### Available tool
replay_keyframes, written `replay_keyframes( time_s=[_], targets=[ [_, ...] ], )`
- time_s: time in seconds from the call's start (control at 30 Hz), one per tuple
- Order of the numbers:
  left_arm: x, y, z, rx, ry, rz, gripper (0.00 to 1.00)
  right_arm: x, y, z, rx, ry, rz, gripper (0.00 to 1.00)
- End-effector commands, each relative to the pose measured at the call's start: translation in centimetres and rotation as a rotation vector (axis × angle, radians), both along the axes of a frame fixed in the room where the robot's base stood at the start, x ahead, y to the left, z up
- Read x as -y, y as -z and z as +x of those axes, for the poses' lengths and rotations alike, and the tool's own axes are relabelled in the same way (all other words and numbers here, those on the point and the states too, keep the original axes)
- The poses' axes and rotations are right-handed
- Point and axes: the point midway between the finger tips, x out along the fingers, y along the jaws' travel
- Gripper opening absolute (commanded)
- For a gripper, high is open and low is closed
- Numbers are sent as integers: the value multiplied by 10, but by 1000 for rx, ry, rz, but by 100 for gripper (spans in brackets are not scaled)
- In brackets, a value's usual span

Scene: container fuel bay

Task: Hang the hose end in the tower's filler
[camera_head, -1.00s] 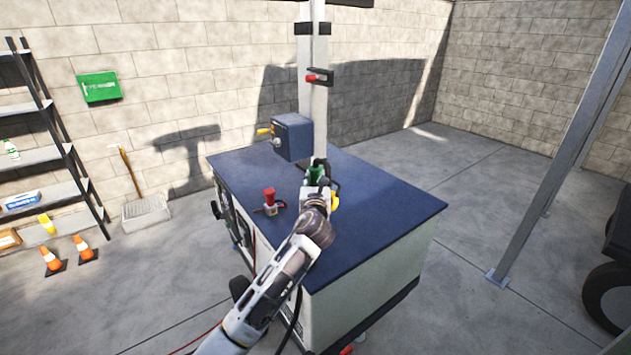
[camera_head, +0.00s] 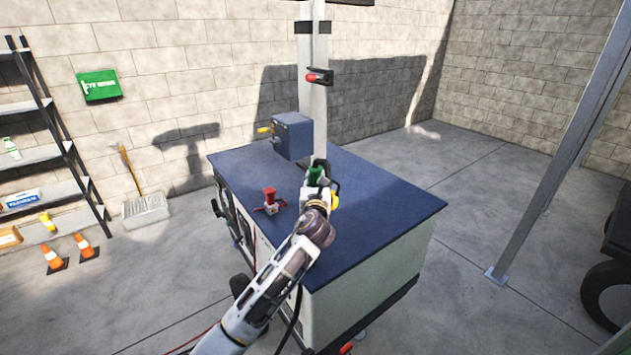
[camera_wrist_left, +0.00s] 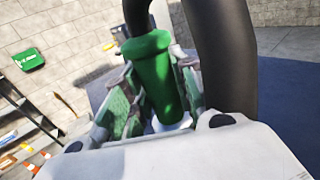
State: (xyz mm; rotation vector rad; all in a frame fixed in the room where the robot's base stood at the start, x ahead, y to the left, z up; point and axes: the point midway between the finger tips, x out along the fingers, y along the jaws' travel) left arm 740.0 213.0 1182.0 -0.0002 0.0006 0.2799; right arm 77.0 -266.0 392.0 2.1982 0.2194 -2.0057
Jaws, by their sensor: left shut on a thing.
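My left gripper (camera_head: 319,172) is over the blue top of the cart (camera_head: 385,215), close in front of the pale upright tower (camera_head: 313,110). It is shut on the green hose end (camera_head: 315,177). In the left wrist view the green hose end (camera_wrist_left: 158,75) sits between the two finger pads, with a black hose (camera_wrist_left: 222,55) running past on the right. A yellow part shows just right of the gripper in the head view. I cannot make out the tower's filler for certain. My right gripper is not in view.
A blue box (camera_head: 292,136) with a yellow handle stands at the tower's left. A red valve-like part (camera_head: 269,202) stands on the cart top, left of my gripper. A red-and-black clip (camera_head: 319,77) is on the tower. The cart top's right side is clear.

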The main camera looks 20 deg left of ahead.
Motion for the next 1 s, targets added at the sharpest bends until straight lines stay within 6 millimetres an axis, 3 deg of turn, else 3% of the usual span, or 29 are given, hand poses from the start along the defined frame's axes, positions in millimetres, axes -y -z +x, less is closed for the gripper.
replay_keyframes(
  time_s=[1.0],
  targets=[
    [0, 13, 0, 1, 0, 1, 0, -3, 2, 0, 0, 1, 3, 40]
  ],
)
